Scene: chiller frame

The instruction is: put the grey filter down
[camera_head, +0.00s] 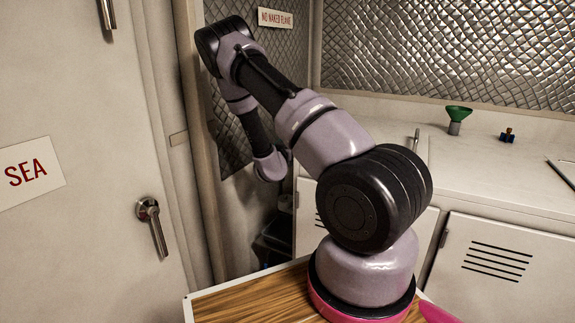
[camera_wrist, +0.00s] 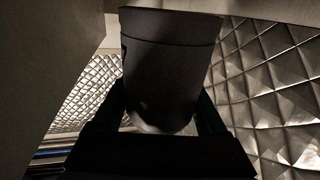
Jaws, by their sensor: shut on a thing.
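The grey filter (camera_wrist: 168,72) is a dark grey cylinder with a rounded lower end and a seam line near its top. It fills the middle of the wrist view. My gripper (camera_wrist: 163,112) is shut on it, with a dark finger on each side. In the head view my arm rises from its base, bends at the upper left and hangs down by the door frame. My gripper and the grey filter cannot be made out there.
A pale counter (camera_head: 490,170) runs along the right, mostly clear. A closed door marked SEA (camera_head: 80,95) is at left. Quilted metal wall (camera_wrist: 275,90) is close to the gripper.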

